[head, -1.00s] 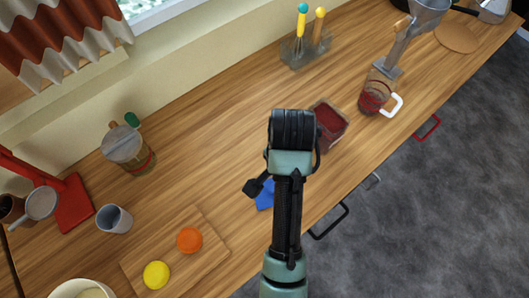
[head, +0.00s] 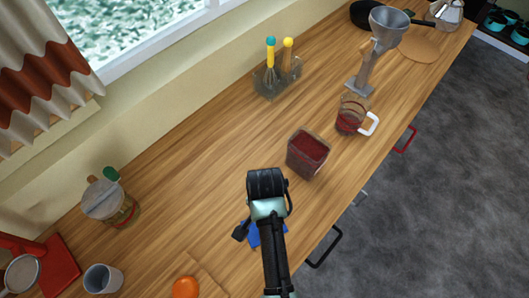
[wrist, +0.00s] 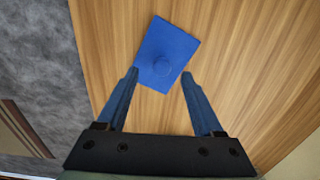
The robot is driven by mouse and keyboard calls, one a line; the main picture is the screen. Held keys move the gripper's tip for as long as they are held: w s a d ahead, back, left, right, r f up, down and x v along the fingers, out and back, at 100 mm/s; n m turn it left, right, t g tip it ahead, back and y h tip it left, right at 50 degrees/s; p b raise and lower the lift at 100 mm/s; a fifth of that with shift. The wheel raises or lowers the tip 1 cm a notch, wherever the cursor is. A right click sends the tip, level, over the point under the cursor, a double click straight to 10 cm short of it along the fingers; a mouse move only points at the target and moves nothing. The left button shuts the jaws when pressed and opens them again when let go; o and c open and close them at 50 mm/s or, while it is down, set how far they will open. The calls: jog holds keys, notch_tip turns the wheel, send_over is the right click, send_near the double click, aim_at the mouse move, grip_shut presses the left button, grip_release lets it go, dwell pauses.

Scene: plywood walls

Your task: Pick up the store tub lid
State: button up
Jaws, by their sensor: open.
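The blue square lid with a round knob (wrist: 168,52) lies flat on the wooden counter in the wrist view. I take it to be the store tub lid. In the head view the lid (head: 252,238) is partly hidden behind my arm. My gripper (wrist: 160,74) is open and empty. Its fingertips are at either side of the lid's near part, with the knob roughly between and slightly beyond them. The height of the fingertips above the lid is hard to tell. A clear square tub with red contents (head: 308,153) stands open, up and right of my arm.
A glass jug with a white handle (head: 351,118) and a grey funnel-topped device (head: 388,32) stand farther right. A utensil holder (head: 277,78) is near the wall. A jar (head: 110,203), a grey cup (head: 103,279) and an orange (head: 186,288) are left. The counter's front edge is close to the lid.

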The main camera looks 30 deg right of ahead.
jog(key=shift+w+f, duration=0.1)
jog(key=shift+f, duration=1.4)
grip_shut()
